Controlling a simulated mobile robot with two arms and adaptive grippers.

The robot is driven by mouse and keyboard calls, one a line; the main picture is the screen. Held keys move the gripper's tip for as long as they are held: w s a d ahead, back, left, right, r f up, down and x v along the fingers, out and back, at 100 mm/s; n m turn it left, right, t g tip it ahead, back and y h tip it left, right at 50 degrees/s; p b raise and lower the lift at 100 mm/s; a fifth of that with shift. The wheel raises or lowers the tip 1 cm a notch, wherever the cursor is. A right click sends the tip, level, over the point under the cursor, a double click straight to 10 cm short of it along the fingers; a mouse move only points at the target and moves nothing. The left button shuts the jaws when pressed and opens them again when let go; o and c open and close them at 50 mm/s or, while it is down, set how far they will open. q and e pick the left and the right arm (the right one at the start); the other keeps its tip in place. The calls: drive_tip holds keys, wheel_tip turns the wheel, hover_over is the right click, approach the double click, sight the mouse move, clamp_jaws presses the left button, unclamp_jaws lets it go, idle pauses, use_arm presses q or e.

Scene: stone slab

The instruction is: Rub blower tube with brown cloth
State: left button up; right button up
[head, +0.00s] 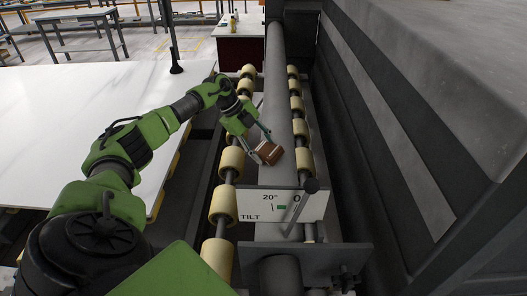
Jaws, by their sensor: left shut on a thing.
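The blower tube (277,95) is a long grey pipe running away from me between two rows of yellow rollers. The brown cloth (269,153) is a small folded brown piece at the tube's upper side, about midway along its visible length. My left gripper (262,147) is shut on the brown cloth. The cloth appears to be at the tube's surface, but I cannot tell for sure whether it touches. The gripper's fingers are partly hidden by the cloth and the wrist. My right gripper is not in view.
Yellow rollers (231,161) line both sides of the tube. A white tilt sign (266,205) with a lever stands across the near end. A large white slab (75,125) lies at left. A dark grey machine wall (400,110) rises close on the right.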

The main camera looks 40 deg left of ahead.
use_arm(q)
drive_tip(key=p+v, duration=0.2)
drive_tip(key=shift+r, duration=0.3)
drive_tip(key=shift+s+a+r, duration=0.15)
drive_tip(key=shift+a, duration=0.05)
drive_tip(key=shift+v, duration=1.5)
drive_tip(key=shift+v, duration=1.5)
